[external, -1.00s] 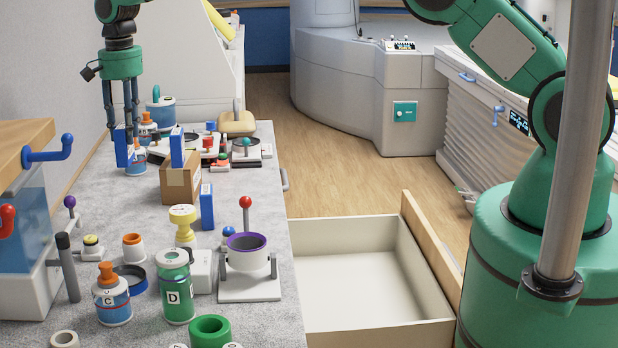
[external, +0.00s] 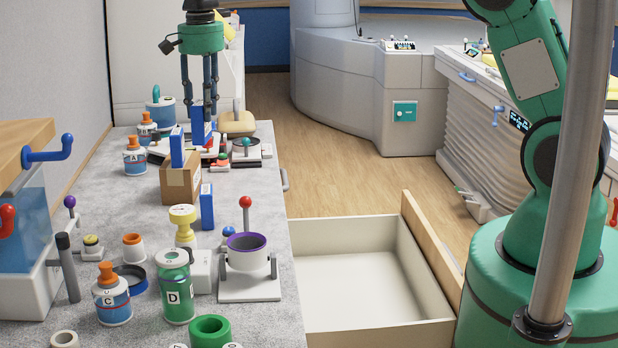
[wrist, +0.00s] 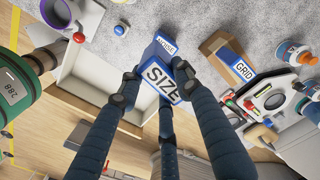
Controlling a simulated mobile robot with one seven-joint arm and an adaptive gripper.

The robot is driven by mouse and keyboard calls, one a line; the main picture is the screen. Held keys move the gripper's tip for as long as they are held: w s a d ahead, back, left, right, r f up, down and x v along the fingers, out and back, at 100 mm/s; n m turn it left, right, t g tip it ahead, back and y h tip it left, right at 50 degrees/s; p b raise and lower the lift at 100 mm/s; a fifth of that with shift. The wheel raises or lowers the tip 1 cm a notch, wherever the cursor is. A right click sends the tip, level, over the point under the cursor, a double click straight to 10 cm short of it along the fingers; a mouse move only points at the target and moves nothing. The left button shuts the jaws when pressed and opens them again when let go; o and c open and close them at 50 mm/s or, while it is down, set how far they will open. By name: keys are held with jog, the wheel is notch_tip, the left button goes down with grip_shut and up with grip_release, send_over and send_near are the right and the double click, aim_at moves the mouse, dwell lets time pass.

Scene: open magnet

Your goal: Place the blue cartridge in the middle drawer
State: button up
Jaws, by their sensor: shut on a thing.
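My gripper (external: 198,108) is shut on a blue cartridge (external: 197,128) and holds it above the counter, by the cardboard box. In the wrist view my gripper (wrist: 155,85) has its dark fingers around this cartridge, whose white label reads "SIZE" (wrist: 161,82). A second blue cartridge (external: 177,147) is on the cardboard box; its label reads "GRID" (wrist: 240,68). A third blue cartridge (external: 207,207) stands on the counter in front of the box. An open, empty drawer (external: 370,270) with a wooden front sticks out right of the counter. Other drawers are not visible.
A white stand with a purple-rimmed cup (external: 247,252) and a red-knobbed lever (external: 245,202) is near the drawer. Bottles and jars crowd the front counter. Free air lies above the drawer and floor.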

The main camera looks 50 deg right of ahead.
jog(key=s+d+f+m+b, duration=0.15)
jog(key=s+d+b, duration=0.25)
jog(key=s, duration=0.6)
jog(key=s+d+f+b, duration=0.3)
jog(key=s+d, duration=0.1)
jog(key=s, duration=0.7)
jog(key=s+d+f+m+b, duration=0.15)
jog(key=s+d+b, duration=0.25)
jog(key=s, duration=0.6)
notch_tip(320, 180, down, 27)
jog(key=shift+f, duration=0.15)
jog(key=shift+w+d, duration=0.1)
notch_tip(320, 180, down, 6)
jog(key=b, duration=0.1)
jog(key=shift+f, duration=0.15)
jog(key=shift+f+n, duration=0.1)
jog(key=shift+n, duration=0.2)
jog(key=shift+f+b, duration=0.65)
jog(key=shift+f, duration=1.1)
jog(key=shift+f, duration=0.15)
